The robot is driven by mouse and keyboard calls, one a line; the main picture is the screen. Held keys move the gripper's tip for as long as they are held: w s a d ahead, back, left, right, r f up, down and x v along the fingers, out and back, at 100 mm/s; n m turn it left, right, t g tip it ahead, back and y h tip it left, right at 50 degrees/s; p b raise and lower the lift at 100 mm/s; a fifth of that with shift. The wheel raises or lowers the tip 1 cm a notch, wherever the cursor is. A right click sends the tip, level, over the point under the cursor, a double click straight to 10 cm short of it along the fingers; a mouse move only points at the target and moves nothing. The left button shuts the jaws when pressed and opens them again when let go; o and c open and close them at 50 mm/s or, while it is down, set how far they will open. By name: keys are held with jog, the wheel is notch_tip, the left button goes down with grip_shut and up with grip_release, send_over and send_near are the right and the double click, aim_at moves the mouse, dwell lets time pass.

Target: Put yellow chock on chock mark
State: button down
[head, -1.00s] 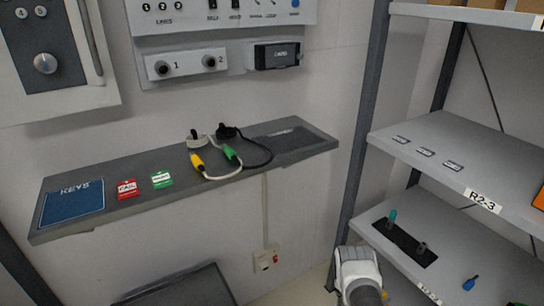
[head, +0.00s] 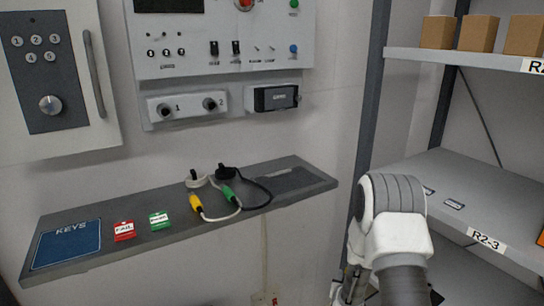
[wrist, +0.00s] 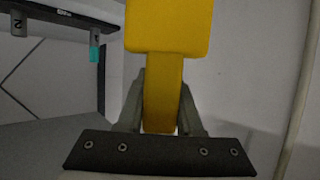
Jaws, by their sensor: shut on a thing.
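The yellow chock (wrist: 168,25) fills the upper middle of the wrist view, a wide block on a narrower stem. My gripper (wrist: 163,110) is shut on the stem, with one grey finger on each side. In the head view my arm covers the lower right, and the chock cannot be made out there. I cannot pick out a chock mark in either view.
A grey wall shelf (head: 180,233) holds a blue KEYS mat (head: 67,246), red and green tags and two cables. A rack (head: 460,188) stands at right, with boxes on top. A teal-tipped piece (wrist: 95,45) hangs at upper left in the wrist view.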

jog(key=s+a+r+n+t+y, duration=0.1)
jog(key=s+a+r+n+y, duration=0.25)
jog(key=s+a+r, duration=0.4)
notch_tip(320, 180, up, 26)
jog(key=w+a+p, duration=0.1)
jog(key=p, duration=2.2)
jog(key=shift+w+f+p, duration=0.15)
jog(key=shift+w+p, duration=0.15)
jog(key=shift+y, duration=0.25)
